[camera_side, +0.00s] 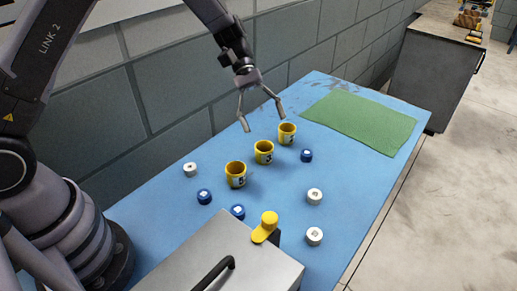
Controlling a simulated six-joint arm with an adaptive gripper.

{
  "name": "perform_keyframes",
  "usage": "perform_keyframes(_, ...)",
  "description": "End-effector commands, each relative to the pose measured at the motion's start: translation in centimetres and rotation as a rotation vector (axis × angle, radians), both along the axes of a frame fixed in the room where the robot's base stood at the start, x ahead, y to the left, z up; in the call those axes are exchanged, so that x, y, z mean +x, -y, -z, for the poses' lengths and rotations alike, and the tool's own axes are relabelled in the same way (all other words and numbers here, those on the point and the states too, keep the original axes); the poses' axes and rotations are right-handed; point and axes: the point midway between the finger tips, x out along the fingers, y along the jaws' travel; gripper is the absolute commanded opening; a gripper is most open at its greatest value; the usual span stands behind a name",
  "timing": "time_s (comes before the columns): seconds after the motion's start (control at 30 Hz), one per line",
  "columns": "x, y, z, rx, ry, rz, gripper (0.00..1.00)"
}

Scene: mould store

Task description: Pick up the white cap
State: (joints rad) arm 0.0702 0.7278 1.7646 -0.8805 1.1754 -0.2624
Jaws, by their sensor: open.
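Three white caps lie apart on the blue table (335,240). One white cap (190,169) is at the left, near the wall side. Another white cap (314,195) is at the right, and a third white cap (314,235) is nearer the front right. My gripper (263,115) is open and empty. Its fingers point down, in the picture above and beside the yellow cups, away from all the white caps. Its exact height above the table is hard to tell.
Three yellow cups stand in a row: a left cup (236,175), a middle cup (264,153) and a far cup (287,133). Blue caps (204,196), (238,211) and (306,155) lie around them. A green mat (360,120) lies at the back right.

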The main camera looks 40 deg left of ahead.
Motion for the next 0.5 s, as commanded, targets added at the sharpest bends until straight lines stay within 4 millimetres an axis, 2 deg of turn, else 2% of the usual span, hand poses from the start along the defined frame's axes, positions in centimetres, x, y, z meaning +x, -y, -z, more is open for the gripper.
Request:
perform_keyframes(0.03, 0.8, 0.9, 3.0, -0.031, -0.079, -0.039, 0.69)
perform_keyframes(0.1, 1.6, 2.1, 6.5, -0.072, -0.171, -0.096, 0.69)
perform_keyframes(0.23, 2.3, 3.7, 12.1, -0.132, -0.314, -0.19, 0.69)
perform_keyframes(0.3, 2.3, 4.3, 14.4, -0.155, -0.367, -0.227, 0.69)
perform_keyframes(0.4, 2.2, 4.8, 16.6, -0.176, -0.419, -0.265, 0.69)
perform_keyframes(0.5, 2.1, 5.3, 17.5, -0.184, -0.44, -0.28, 0.69)
